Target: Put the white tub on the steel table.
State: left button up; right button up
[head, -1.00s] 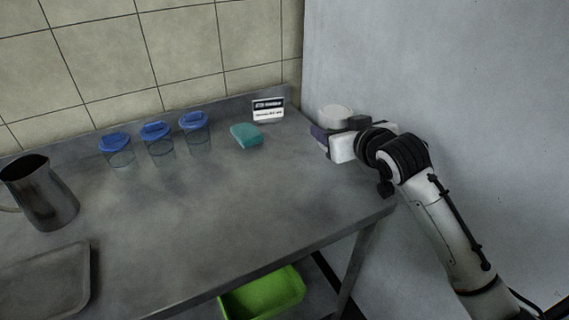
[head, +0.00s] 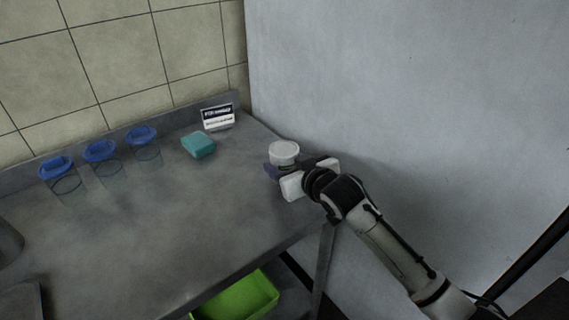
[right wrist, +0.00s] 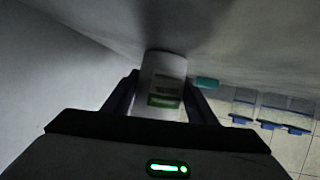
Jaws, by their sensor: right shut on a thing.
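The white tub (head: 284,150) is upright at the right end of the steel table (head: 150,235), beside the pale wall. My right gripper (head: 281,172) is shut on it, with the dark fingers around its sides. In the right wrist view the tub (right wrist: 163,75) sits between the two fingers (right wrist: 160,95), and a green and white label shows. Its base is low by the table top, but I cannot tell whether it touches. My left gripper is in neither view.
A teal sponge (head: 198,145) and a small sign (head: 218,117) stand left of the tub. Several blue-lidded clear containers (head: 100,152) line the back. A green bin (head: 245,298) is below the table. The table's middle is clear.

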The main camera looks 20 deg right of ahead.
jog(key=o, duration=1.4)
jog(key=shift+f, duration=0.1)
jog(key=v, duration=1.2)
jog(key=shift+p, duration=0.3)
